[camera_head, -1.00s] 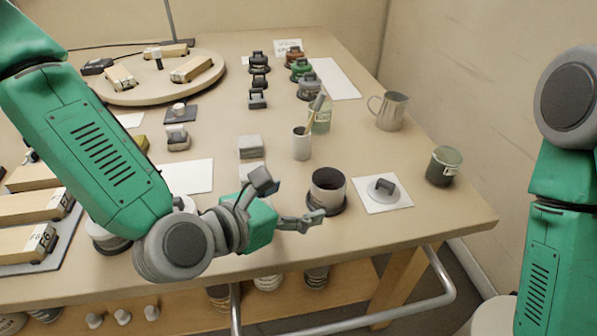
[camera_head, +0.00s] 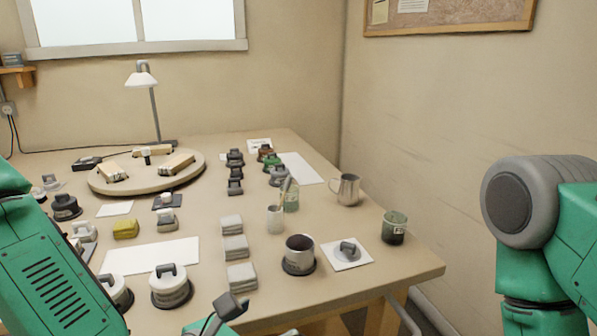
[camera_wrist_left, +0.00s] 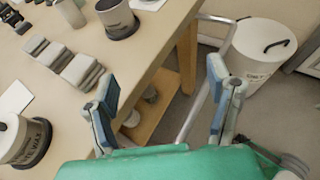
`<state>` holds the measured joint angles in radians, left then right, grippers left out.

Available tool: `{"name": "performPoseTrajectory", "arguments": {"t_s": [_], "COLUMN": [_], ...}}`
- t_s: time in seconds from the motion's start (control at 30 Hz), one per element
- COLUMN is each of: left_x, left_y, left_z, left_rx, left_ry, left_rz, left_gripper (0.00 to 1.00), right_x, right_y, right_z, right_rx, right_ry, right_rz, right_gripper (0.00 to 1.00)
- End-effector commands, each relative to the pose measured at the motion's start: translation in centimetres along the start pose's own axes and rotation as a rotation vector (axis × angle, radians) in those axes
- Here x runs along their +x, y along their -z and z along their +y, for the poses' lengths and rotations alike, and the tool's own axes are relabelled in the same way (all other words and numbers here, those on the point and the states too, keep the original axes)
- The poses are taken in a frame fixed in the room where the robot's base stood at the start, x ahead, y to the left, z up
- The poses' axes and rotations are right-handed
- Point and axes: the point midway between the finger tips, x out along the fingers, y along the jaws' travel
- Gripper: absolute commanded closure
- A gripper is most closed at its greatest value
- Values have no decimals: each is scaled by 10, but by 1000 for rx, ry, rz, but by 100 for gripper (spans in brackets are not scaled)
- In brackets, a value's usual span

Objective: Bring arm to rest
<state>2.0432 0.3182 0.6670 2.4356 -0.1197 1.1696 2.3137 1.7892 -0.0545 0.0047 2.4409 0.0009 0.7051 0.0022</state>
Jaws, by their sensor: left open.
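My left arm (camera_head: 60,275) comes in from the left in the head view. Its gripper (camera_head: 228,312) is low at the bottom edge and partly cut off, near the table's front edge. In the left wrist view the left gripper (camera_wrist_left: 163,76) is open, with its two fingers wide apart and nothing between them. It is beyond the front edge of the table, above the floor and a lower shelf. My right arm (camera_head: 545,240) is at the right side of the head view, and its gripper is out of the picture.
On the table (camera_head: 380,290) stand a dark-based pot (camera_head: 299,256), its lid on a white card (camera_head: 348,252), a green jar (camera_head: 394,228), a metal pitcher (camera_head: 345,189) and grey blocks (camera_head: 235,248). A white bin (camera_wrist_left: 262,55) stands on the floor. A metal rail (camera_wrist_left: 195,115) runs along the front.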

Motion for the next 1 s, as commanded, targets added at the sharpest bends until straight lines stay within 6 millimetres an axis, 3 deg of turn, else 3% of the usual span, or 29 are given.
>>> {"name": "performPoseTrajectory", "arguments": {"t_s": [0.27,0.57,0.77,1.0], "left_x": [-2,-16,-39,-104], "left_y": [29,85,143,234], "left_z": [-1,-2,1,17], "left_rx": [171,520,888,1546], "left_ry": [20,96,232,640], "left_rz": [83,233,377,551], "left_gripper": [26,26,26,26], "right_x": [-4,-11,-19,-34], "right_y": [1,1,1,2], "right_z": [0,0,0,0], "right_rx": [0,0,0,0], "right_ry": [0,0,0,0], "right_rz": [1,0,0,0], "right_gripper": [60,60,60,60]}}
